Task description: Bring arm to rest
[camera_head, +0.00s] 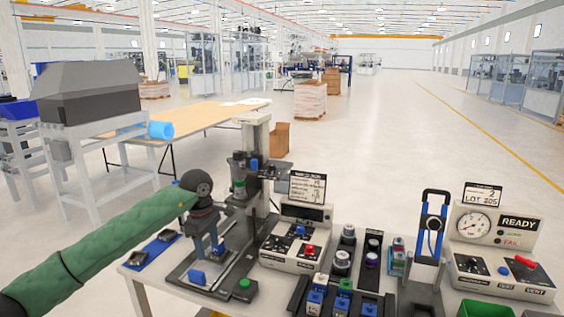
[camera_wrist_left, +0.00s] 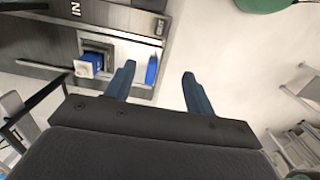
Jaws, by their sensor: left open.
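My left arm (camera_head: 100,236), in a green sleeve, reaches in from the left in the head view. Its left gripper (camera_head: 207,252) points down over the left end of the bench, above a grey fixture plate. The blue fingers are apart. In the left wrist view the left gripper (camera_wrist_left: 159,70) shows two spread blue fingers with nothing held between them. Beyond them lie a grey plate marked "IN" (camera_wrist_left: 40,30), a white and blue block (camera_wrist_left: 88,66) in a recess, and pale floor. My right gripper is not in view.
A press stand (camera_head: 257,170) rises just right of the gripper. A control box (camera_head: 297,240), a rack of several parts (camera_head: 340,290), a blue-handled press (camera_head: 430,235) and a gauge box (camera_head: 495,250) fill the bench to the right. A wooden table (camera_head: 190,118) stands behind.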

